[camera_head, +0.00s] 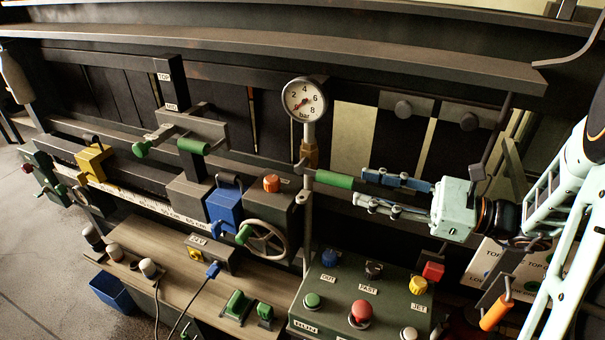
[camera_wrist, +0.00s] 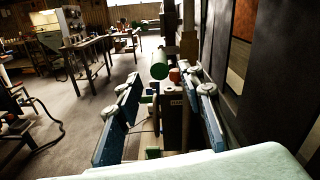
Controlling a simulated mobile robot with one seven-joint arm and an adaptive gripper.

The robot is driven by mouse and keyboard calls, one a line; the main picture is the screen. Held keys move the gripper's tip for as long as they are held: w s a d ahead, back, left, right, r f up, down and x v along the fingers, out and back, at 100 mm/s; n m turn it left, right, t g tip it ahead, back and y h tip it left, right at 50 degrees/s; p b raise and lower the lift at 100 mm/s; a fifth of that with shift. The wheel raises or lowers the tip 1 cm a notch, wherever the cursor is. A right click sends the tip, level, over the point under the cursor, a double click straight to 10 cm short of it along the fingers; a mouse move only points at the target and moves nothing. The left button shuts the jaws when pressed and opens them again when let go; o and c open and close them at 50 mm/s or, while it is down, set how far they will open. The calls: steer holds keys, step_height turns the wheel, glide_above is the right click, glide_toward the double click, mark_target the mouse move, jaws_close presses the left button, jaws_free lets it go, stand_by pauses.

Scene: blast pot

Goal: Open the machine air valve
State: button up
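A green lever handle (camera_head: 333,179) sticks out to the right from the brass fitting (camera_head: 310,154) under the pressure gauge (camera_head: 304,100); I take it to be the machine air valve. It lies roughly level. My gripper (camera_head: 363,187) is to the right of the handle, its two blue fingers pointing left and spread apart. They appear empty, with a small gap to the handle's end. In the wrist view a green round handle end (camera_wrist: 159,66) shows ahead, between the open fingertips (camera_wrist: 167,78). Whether the handle reaches between the fingers cannot be told.
A handwheel (camera_head: 266,240) and a blue clamp (camera_head: 224,206) stand lower left of the gauge. A button panel (camera_head: 340,290) lies below my gripper. A grey beam (camera_head: 400,65) runs above. Another green handle (camera_head: 193,147) is farther left. Open floor (camera_wrist: 85,120) shows left in the wrist view.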

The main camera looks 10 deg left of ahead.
mark_target(317, 175)
steer(key=a, duration=0.3)
steer(key=w+a, duration=0.1)
steer(key=a, duration=0.6)
steer(key=shift+w+a, duration=0.2)
steer(key=shift+a, duration=0.15)
jaws_close()
steer(key=shift+r+p, duration=0.1)
steer(key=shift+p, duration=0.2)
